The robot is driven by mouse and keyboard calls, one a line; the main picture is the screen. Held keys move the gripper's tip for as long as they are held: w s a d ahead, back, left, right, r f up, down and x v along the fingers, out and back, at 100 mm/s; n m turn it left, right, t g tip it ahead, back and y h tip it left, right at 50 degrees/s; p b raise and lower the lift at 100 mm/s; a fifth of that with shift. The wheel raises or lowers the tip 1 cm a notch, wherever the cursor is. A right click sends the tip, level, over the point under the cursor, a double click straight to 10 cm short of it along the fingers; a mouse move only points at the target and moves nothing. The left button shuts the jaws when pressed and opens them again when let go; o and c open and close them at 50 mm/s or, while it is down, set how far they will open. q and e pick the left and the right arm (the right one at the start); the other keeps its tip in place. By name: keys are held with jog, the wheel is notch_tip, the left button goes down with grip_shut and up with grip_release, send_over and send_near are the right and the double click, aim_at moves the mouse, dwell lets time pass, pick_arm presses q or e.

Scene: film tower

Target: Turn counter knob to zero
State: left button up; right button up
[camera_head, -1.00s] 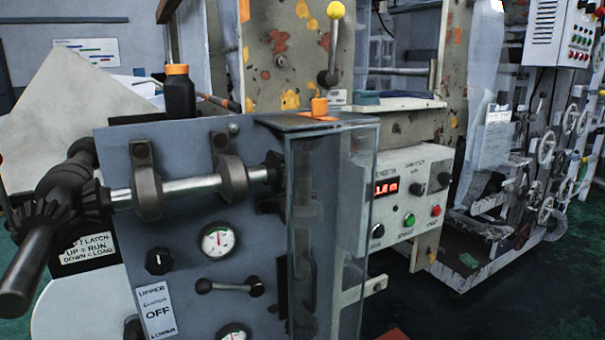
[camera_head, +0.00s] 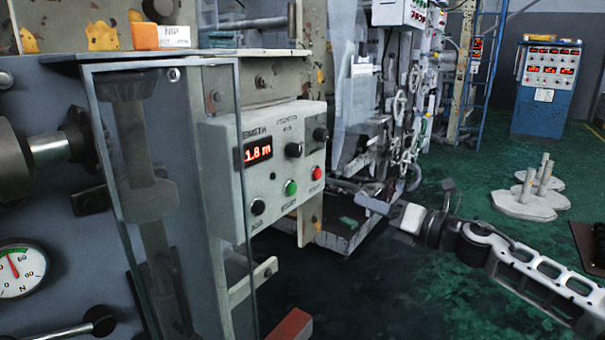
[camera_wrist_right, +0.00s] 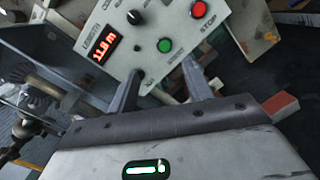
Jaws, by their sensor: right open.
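A green button (camera_head: 290,187) and red button (camera_head: 317,173) sit between. My right gripper (camera_head: 368,200) is right of the box, apart from it. In the wrist view its open, empty fingers (camera_wrist_right: 160,88) point toward the panel (camera_wrist_right: 115,35). My left gripper is not in view.
A clear guard (camera_head: 165,190) and grey machine with a gauge (camera_head: 15,268) stand left of the box. A red-brown block (camera_head: 290,325) juts out below. Machinery with handwheels (camera_head: 400,105) stands behind.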

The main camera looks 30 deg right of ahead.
notch_tip(320, 180, up, 8)
jog(key=w+f+n+g+y+b, duration=0.1)
jog(key=w+n+y, duration=0.1)
jog(key=n, duration=0.6)
jog(key=p, duration=0.3)
send_near(299, 150)
jog(key=shift+w, duration=0.8)
jog(key=x, duration=0.2)
jog(key=p+x, duration=0.1)
jog(key=x, duration=0.1)
jog(key=p+x, duration=0.1)
jog(key=x, duration=0.1)
jog(key=shift+a+r, duration=0.1)
jog(key=shift+a, duration=0.2)
jog(key=shift+w+a, duration=0.15)
jog(key=shift+w, duration=0.2)
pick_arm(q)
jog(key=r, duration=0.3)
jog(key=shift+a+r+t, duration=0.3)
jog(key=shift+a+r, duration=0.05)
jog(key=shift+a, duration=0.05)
